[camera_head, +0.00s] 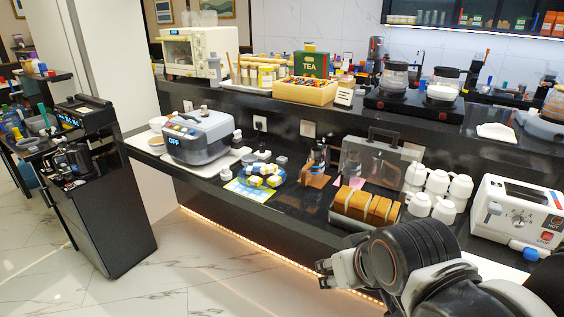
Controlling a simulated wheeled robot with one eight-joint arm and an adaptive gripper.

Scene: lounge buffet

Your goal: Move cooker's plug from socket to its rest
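The grey cooker (198,137) with a blue-lit OFF display stands at the left end of the lower black counter. A white wall socket (260,123) with a dark spot in its middle is on the black riser, right of the cooker. I cannot tell if that spot is the plug. A second white wall plate (308,129) is further right. The cooker's cord and the plug's rest are too small to make out. My gripper (326,273) is in front of the counter at the lower right, pointing left, well apart from the cooker and sockets. Its finger gap is unclear.
Open floor (215,270) lies in front.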

